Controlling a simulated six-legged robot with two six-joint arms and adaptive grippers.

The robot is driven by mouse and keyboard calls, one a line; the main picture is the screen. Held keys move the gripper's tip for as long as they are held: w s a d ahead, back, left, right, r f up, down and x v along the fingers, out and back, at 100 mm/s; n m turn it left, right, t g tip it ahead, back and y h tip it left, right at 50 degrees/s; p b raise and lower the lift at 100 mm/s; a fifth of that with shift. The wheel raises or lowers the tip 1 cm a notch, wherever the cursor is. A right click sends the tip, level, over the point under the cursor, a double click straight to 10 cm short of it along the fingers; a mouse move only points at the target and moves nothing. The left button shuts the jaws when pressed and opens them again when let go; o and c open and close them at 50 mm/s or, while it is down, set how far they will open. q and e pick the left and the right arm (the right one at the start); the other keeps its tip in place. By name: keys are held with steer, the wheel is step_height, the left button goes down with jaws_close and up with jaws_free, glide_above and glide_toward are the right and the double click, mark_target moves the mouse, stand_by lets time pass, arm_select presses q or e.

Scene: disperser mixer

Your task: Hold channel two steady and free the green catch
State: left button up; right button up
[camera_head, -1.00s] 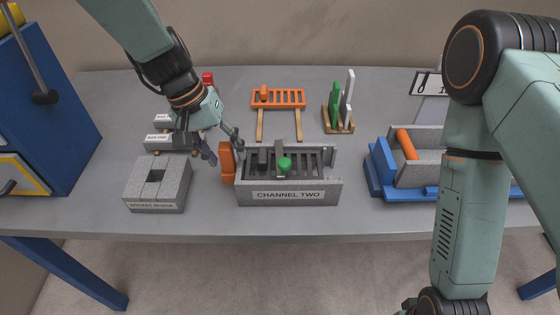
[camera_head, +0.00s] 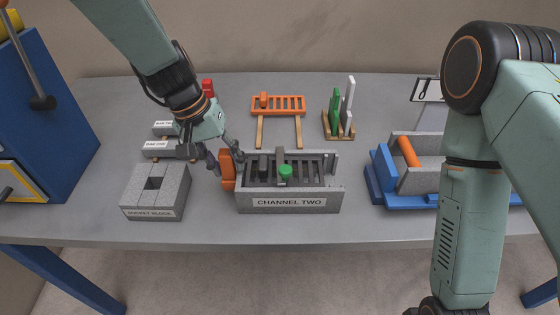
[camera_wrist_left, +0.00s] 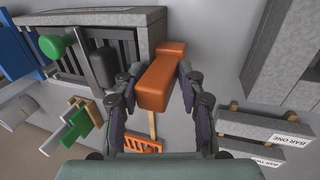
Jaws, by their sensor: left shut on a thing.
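The grey box labelled CHANNEL TWO (camera_head: 290,203) stands near the table's front edge, with slots along its inside. The green catch (camera_head: 285,171) is a round green knob at the box's middle; it also shows in the left wrist view (camera_wrist_left: 52,46). An orange block (camera_head: 228,172) is at the box's left end. My left gripper (camera_head: 228,160) is shut on this orange block, with one finger on each side of it in the left wrist view (camera_wrist_left: 153,82). My right arm hangs at the right; its gripper is out of view.
A grey socket block (camera_head: 152,207) stands left of the box, with bars labelled BAR ONE (camera_head: 158,146) behind it. An orange rack (camera_head: 278,104) and a wooden stand (camera_head: 338,124) lie behind. A blue cradle (camera_head: 382,172) stands right; bare table separates it from the box.

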stand_by(1.6)
steer(key=shift+a, duration=0.1)
steer(key=shift+c, duration=0.8)
steer(key=w+a+n+t+y, duration=0.1)
steer(key=w+a+n, duration=0.1)
steer(key=w+a+r+n+t+y, duration=0.1)
steer(key=w+a+n, duration=0.1)
steer(key=w, duration=0.1)
steer(key=w+a+n+t+y, duration=0.1)
steer(key=w+a+n+y, duration=0.1)
steer(key=n, duration=0.1)
steer(key=shift+w+a+r, duration=0.1)
steer(key=shift+w+r, duration=0.25)
jaws_close()
steer(key=w+a+r+n+t+y, duration=0.3)
steer(key=w+a+r+n+y, duration=0.5)
steer(key=r+n, duration=0.45)
step_height(320, 180, up, 7)
steer(key=w+n+t+y, duration=0.1)
steer(key=n+y, duration=0.4)
steer(key=n, duration=0.5)
steer(key=shift+w+t, duration=0.3)
steer(key=shift+w, duration=0.35)
